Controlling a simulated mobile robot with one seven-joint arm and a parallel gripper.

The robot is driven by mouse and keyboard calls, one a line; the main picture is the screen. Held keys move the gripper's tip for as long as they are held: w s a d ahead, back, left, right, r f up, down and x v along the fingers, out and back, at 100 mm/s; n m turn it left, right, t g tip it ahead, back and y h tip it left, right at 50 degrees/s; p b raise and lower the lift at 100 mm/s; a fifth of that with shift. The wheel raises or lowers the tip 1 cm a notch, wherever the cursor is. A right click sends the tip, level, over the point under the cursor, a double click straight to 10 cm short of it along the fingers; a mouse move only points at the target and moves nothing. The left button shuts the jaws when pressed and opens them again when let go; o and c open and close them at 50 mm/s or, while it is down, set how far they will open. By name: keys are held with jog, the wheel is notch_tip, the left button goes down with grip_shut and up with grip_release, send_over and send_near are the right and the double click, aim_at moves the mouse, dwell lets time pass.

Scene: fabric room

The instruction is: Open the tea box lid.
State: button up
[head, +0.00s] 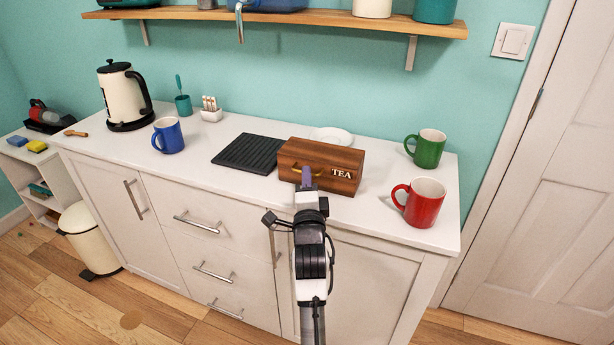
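The wooden tea box (325,172) stands on the white counter, with "TEA" in white letters and a brass-coloured handle on its front. Its lid looks shut. My gripper (306,178) is in front of the box, at the left part of its front face near the handle. The arm hides part of the box front and the handle's lower end. I cannot tell whether the gripper touches the handle or whether its fingers are open or shut.
A black ridged mat (247,152) lies left of the box, and a white plate (331,136) lies behind it. Red (425,203) and green (430,149) mugs stand to the right. A blue mug (168,135) and kettle (125,95) stand left. A shelf (300,16) runs above.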

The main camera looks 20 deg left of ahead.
jog(key=shift+w+a, duration=0.1)
jog(key=shift+w, duration=0.3)
jog(key=shift+c, duration=0.2)
grip_shut()
jog(key=shift+a+r, duration=0.1)
jog(key=shift+r, duration=0.1)
